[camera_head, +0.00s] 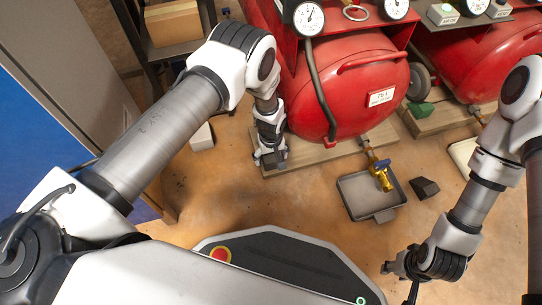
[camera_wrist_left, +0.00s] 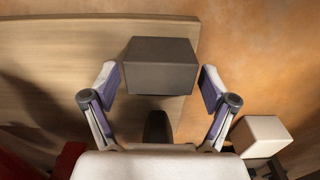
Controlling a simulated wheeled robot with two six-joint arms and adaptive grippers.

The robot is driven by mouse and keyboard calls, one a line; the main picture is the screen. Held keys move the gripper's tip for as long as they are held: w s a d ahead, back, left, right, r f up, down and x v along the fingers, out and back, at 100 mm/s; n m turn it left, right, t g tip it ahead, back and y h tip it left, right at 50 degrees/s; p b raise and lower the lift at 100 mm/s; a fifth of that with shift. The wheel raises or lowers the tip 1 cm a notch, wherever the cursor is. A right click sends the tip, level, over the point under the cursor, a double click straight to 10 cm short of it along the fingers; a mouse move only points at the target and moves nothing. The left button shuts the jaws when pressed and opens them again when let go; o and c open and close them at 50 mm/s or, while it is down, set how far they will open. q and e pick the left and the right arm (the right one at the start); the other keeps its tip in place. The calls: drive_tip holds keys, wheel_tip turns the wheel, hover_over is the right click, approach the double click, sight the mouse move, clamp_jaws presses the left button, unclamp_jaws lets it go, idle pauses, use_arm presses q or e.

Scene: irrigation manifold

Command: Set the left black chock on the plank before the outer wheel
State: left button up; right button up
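The black chock (camera_wrist_left: 160,65) sits on the plank (camera_wrist_left: 60,60), near its edge, in the left wrist view. The fingers of my left gripper (camera_wrist_left: 160,88) are apart, one on each side of the chock, with small gaps. In the head view my left gripper (camera_head: 271,160) points down at the front of the plank (camera_head: 330,152), beside the left red tank, and mostly hides the chock. The wheel by this tank is not clearly visible. A second dark chock (camera_head: 424,188) lies on the floor. My right gripper (camera_head: 393,268) is low at right; its fingers are too small to judge.
A grey tray (camera_head: 356,201) with a brass valve (camera_head: 382,180) above it stands in front of the red tank (camera_head: 365,85). A white block (camera_head: 202,137) lies on the floor at left. A green block (camera_head: 420,109) rests by another wheel (camera_head: 419,80). Floor before the tray is clear.

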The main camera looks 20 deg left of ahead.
sight(270, 156)
use_arm(q)
wheel_tip(270, 156, up, 7)
drive_tip(key=p, duration=0.4)
drive_tip(key=shift+r+p, duration=0.1)
drive_tip(key=shift+p, duration=0.3)
drive_tip(key=shift+r, duration=0.45)
drive_tip(key=shift+f, duration=0.1)
drive_tip(key=shift+s+a+f, duration=0.1)
drive_tip(key=shift+s+a, duration=0.05)
drive_tip(key=shift+s, duration=0.05)
drive_tip(key=s+a+m, duration=0.3)
drive_tip(key=s+a, duration=0.4)
drive_tip(key=s, duration=0.6)
drive_tip(key=s+a+r+m, duration=0.1)
drive_tip(key=s+r, duration=0.2)
drive_tip(key=s, duration=0.3)
drive_tip(key=s+a+r+m, duration=0.1)
drive_tip(key=s+r+m, duration=0.1)
drive_tip(key=s, duration=0.5)
drive_tip(key=shift+s+a+r, duration=0.25)
drive_tip(key=shift+s+r, duration=0.05)
drive_tip(key=shift+r, duration=0.55)
